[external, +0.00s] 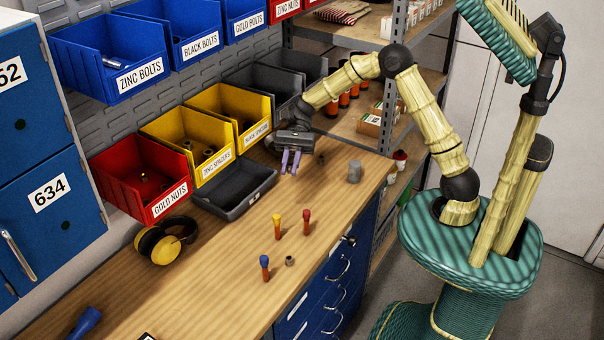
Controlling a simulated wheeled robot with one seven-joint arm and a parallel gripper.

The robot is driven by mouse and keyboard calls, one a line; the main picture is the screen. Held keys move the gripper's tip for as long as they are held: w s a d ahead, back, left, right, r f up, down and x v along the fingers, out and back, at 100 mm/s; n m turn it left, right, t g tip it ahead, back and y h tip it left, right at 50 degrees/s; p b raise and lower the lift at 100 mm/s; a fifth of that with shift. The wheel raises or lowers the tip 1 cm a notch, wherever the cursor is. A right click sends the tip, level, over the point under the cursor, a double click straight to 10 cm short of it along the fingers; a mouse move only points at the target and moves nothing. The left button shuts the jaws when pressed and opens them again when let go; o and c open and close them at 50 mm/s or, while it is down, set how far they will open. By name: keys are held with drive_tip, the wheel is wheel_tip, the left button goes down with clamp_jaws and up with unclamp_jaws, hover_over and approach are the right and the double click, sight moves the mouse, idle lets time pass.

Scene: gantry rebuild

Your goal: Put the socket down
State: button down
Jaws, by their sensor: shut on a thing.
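My gripper (290,164) is over the far part of the wooden workbench (225,275), pointing down, in front of the bins and to the right of the black tray. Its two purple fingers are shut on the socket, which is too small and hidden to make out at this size. I cannot tell how far the fingertips are above the bench. A small dark cylindrical piece (320,158) and a larger grey cylinder (354,171) stand on the bench to the right of my gripper.
A black tray (262,196) lies before yellow bins (193,125) and a red bin (140,180). Yellow (277,222), red (306,217) and blue-topped (265,263) drivers stand mid-bench beside a small metal piece (289,261). Yellow earmuffs (165,241) lie left. The front bench is mostly clear.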

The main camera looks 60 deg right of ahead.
hover_over(291, 217)
wheel_tip(291, 217, down, 13)
drive_tip(key=shift+r, duration=0.1)
drive_tip(key=shift+a, duration=0.1)
drive_tip(key=shift+f+p, duration=0.4)
drive_tip(key=shift+f, duration=1.7)
drive_tip(key=shift+f, duration=0.15)
drive_tip(key=c, duration=1.4)
unclamp_jaws()
drive_tip(key=shift+o, duration=0.2)
